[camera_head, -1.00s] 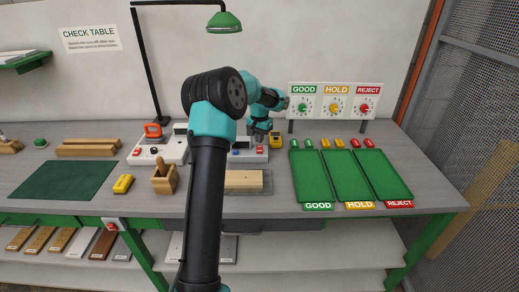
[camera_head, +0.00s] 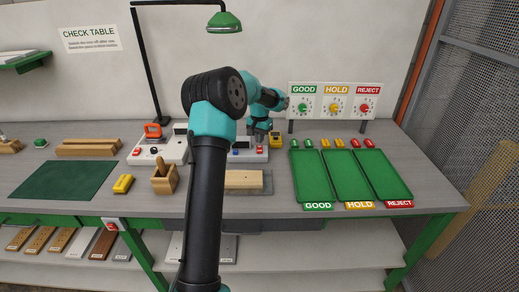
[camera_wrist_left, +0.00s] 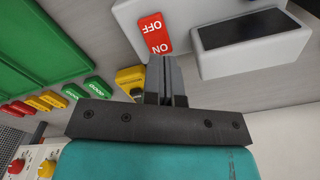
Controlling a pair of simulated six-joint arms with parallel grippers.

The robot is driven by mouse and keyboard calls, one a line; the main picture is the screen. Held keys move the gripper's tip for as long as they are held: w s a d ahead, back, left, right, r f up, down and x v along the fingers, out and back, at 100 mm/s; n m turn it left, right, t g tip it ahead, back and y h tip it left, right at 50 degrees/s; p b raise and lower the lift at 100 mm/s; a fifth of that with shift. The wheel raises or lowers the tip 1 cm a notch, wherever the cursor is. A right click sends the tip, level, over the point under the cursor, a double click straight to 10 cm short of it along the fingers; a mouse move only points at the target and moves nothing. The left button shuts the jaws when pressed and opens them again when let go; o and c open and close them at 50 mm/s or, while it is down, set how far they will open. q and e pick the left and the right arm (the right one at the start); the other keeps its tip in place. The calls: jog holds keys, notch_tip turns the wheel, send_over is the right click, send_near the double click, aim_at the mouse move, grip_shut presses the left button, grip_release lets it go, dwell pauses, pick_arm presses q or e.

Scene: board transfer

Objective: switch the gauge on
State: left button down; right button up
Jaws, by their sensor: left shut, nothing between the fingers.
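The gauge (camera_head: 248,156) is a pale box on the bench, partly hidden behind my left arm in the head view. It also shows in the left wrist view (camera_wrist_left: 200,12), with a dark display (camera_wrist_left: 245,28) and a red switch (camera_wrist_left: 150,33) marked OFF and ON. My left gripper (camera_head: 262,136) is over the back of the gauge. In the left wrist view its fingers (camera_wrist_left: 163,62) are shut and empty, with their tips close to the ON end of the switch. Contact cannot be told. My right gripper is not in view.
A second pale device (camera_head: 160,150) with an orange-red part stands to the left. A yellow object (camera_head: 276,140) sits just right of the gauge. Green trays (camera_head: 313,175) fill the right side. A wooden block (camera_head: 243,180) lies in front.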

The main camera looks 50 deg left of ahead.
aim_at(260, 146)
pick_arm(q)
jog(key=shift+f, duration=1.35)
dwell(1.1)
jog(key=shift+r, duration=0.1)
jog(key=shift+r, duration=3.45)
